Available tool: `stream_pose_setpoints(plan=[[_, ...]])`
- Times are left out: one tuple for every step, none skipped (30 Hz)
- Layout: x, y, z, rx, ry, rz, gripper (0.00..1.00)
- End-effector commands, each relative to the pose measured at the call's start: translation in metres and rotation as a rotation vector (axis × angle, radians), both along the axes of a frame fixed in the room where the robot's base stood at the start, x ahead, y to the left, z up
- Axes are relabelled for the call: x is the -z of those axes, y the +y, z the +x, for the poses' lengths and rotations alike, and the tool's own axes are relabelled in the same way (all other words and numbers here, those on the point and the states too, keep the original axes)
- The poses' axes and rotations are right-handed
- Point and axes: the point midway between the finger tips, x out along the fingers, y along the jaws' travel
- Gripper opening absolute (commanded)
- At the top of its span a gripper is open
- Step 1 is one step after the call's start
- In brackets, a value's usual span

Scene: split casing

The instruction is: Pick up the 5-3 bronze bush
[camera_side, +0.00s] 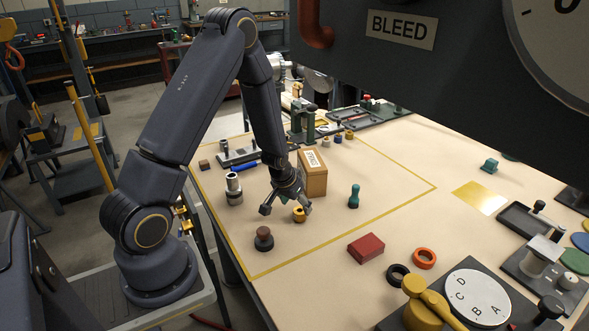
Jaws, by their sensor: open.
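A small gold-coloured bush (299,215) stands on the table inside the yellow outline. It looks like the bronze bush, but no marking on it is readable. My gripper (287,209) is open and points down right by it. The fingers are spread apart, and the bush shows near the right fingertip. I cannot tell whether finger and bush touch. Several small bushes (338,139) stand farther back, with a gold-coloured one (349,135) among them.
A cardboard box (313,175) stands close behind my gripper. A grey metal cylinder part (234,190) and a dark brown knob-shaped piece (263,238) stand to the left. A teal peg (354,196) and a red block (366,248) are to the right. The outlined area's front is mostly clear.

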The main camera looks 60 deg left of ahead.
Motion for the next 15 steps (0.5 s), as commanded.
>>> stream_pose_setpoints(plan=[[0.005, 0.001, 0.002, 0.000, 0.002, -0.001, 0.72], [0.010, 0.001, 0.004, 0.000, 0.003, -0.001, 0.72], [0.016, 0.003, 0.007, 0.000, 0.002, -0.001, 0.72], [0.020, 0.003, 0.009, 0.000, 0.004, -0.002, 0.72], [0.025, 0.004, 0.011, 0.000, 0.003, -0.001, 0.72], [0.030, 0.005, 0.014, 0.000, 0.004, -0.002, 0.72], [0.034, 0.006, 0.015, 0.000, 0.004, -0.002, 0.72], [0.037, 0.007, 0.017, 0.000, 0.002, -0.001, 0.72], [0.041, 0.007, 0.018, 0.000, 0.002, -0.001, 0.72], [0.042, 0.007, 0.018, 0.000, 0.002, -0.001, 0.72], [0.043, 0.008, 0.019, 0.000, 0.001, 0.000, 0.72], [0.044, 0.008, 0.020, 0.000, 0.000, 0.000, 0.72], [0.044, 0.008, 0.020, 0.000, 0.000, 0.000, 0.72], [0.044, 0.008, 0.020, 0.000, 0.000, 0.000, 0.72], [0.044, 0.008, 0.020, 0.000, 0.000, 0.000, 0.72]])
